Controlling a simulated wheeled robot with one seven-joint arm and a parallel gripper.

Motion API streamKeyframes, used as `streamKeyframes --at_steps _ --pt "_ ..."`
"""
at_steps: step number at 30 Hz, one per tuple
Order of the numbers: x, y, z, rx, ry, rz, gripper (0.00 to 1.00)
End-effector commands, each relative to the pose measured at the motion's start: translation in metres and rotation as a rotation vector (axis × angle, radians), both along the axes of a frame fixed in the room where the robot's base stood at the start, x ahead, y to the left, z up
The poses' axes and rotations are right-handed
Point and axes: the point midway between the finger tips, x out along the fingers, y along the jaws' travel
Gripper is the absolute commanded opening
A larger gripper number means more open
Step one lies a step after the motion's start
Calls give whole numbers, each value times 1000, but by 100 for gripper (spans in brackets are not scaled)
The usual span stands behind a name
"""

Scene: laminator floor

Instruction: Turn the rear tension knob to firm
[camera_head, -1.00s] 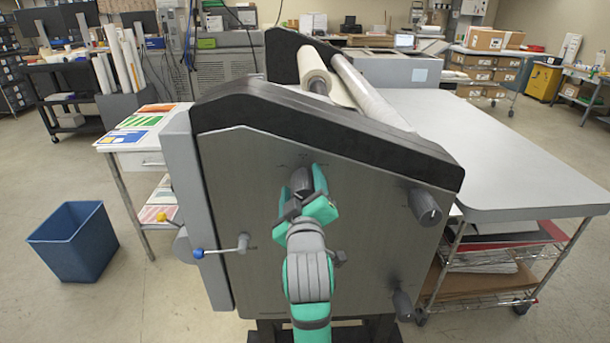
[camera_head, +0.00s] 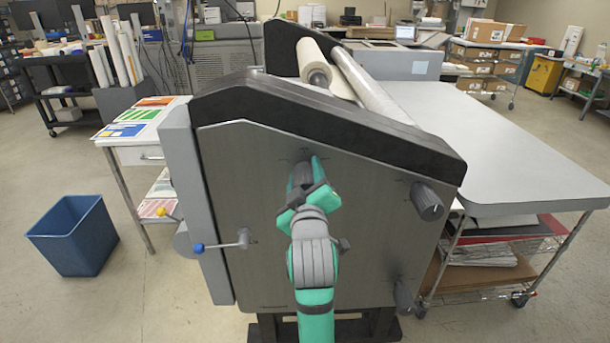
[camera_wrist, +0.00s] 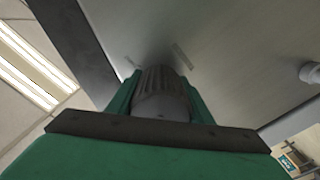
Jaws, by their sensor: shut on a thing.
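A dark ribbed knob (camera_head: 299,174) sits high on the grey side panel (camera_head: 245,170) of the laminator. My gripper (camera_head: 304,188) is shut on this knob, with its teal fingers on either side. In the wrist view the knob (camera_wrist: 162,92) stands between the two fingers of my gripper (camera_wrist: 160,102), with the panel behind it. The dial marks around it are mostly hidden or too small to read. A second dark knob (camera_head: 427,202) is at the right of the panel. I cannot tell from any label which one is the rear tension knob.
Another knob (camera_head: 403,296) is low at the right. A blue bin (camera_head: 73,236) stands on the floor at the left. A grey table (camera_head: 500,150) extends right.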

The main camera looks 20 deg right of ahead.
Motion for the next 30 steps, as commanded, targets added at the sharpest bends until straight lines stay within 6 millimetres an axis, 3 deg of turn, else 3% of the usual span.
streamKeyframes --at_steps 13,30 --pt "-1 -1 0 115 -32 -4 24" --pt "-1 -2 1 599 -173 -4 24"
